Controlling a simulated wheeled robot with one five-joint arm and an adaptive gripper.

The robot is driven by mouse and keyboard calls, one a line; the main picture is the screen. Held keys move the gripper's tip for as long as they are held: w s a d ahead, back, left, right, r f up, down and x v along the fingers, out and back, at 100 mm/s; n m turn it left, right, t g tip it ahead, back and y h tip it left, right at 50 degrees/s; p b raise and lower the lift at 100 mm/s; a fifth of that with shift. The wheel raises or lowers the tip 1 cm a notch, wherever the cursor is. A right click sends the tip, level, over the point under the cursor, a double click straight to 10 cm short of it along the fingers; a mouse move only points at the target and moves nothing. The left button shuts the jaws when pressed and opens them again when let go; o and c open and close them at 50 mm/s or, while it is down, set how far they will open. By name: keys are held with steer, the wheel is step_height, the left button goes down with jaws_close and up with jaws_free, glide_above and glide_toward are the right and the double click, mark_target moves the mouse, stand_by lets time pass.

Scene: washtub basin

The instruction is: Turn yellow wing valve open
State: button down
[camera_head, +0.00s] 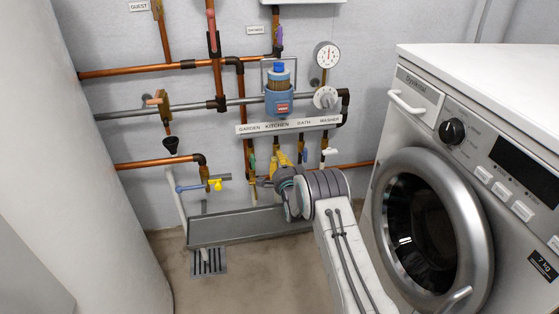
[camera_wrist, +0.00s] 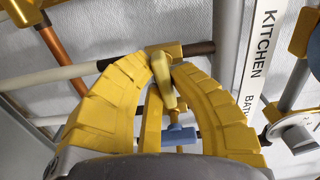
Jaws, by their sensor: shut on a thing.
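The yellow wing valve (camera_wrist: 162,82) shows in the wrist view on a brass body, on a pipe by the KITCHEN label. My gripper (camera_wrist: 163,72) has its two ribbed yellow fingers closed in on either side of the wing. In the head view my gripper (camera_head: 281,160) is below the KITCHEN part of the label strip (camera_head: 290,126). My fingers and wrist hide the valve there. The wing's exact angle to its pipe is hard to tell.
A blue handle (camera_wrist: 180,136) lies just beyond the fingers in the wrist view. In the head view a white handle (camera_head: 330,151) hangs to the right. A grey trough (camera_head: 225,229) lies below, and a washing machine (camera_head: 455,180) stands close on the right.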

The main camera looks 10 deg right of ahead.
steer(key=n, duration=0.8)
steer(key=shift+d+r+n, duration=0.1)
steer(key=shift+r+n, duration=0.05)
steer(key=shift+n, duration=0.25)
steer(key=n, duration=0.4)
steer(key=shift+r+n, duration=0.15)
steer(key=shift+n, duration=1.85)
steer(key=c, duration=1.1)
jaws_free()
steer(key=shift+s, duration=0.1)
